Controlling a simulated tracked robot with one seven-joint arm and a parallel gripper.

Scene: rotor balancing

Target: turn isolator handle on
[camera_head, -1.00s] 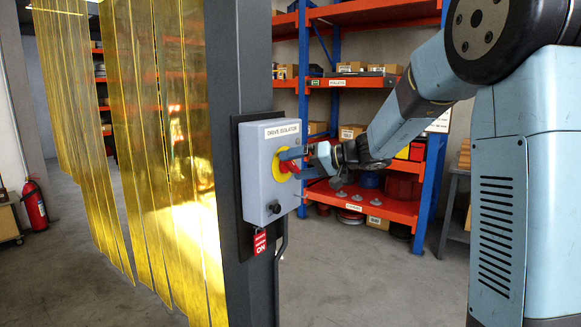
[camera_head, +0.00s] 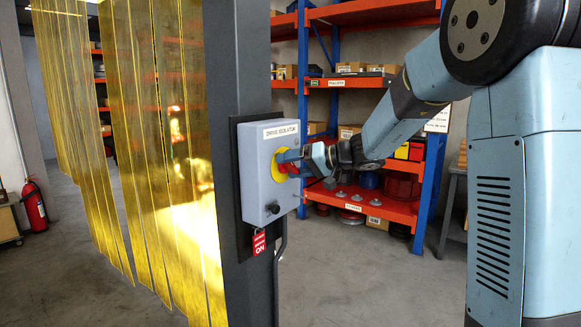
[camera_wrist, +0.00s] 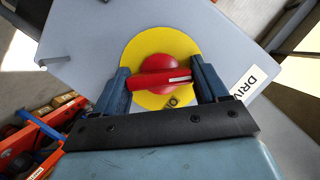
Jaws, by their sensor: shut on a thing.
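The drive isolator (camera_head: 264,195) is a grey box with a label reading DRIVE ISOLATOR, mounted on a dark column. Its red handle (camera_wrist: 160,75) sits on a yellow round plate (camera_wrist: 180,45); the handle also shows partly in the head view (camera_head: 288,167). My gripper (camera_wrist: 162,80) is at the handle, with one finger at each end of it, shut on it. In the wrist view the handle's bar with a white stripe runs across between the fingers. In the head view the fingers hide part of the handle and plate.
A black knob (camera_head: 273,208) is low on the box, and a red tag (camera_head: 259,242) hangs under it. Yellow strip curtains (camera_head: 165,150) hang left of the dark column (camera_head: 236,60). Orange and blue shelving (camera_head: 330,110) stands behind. The floor in front is clear.

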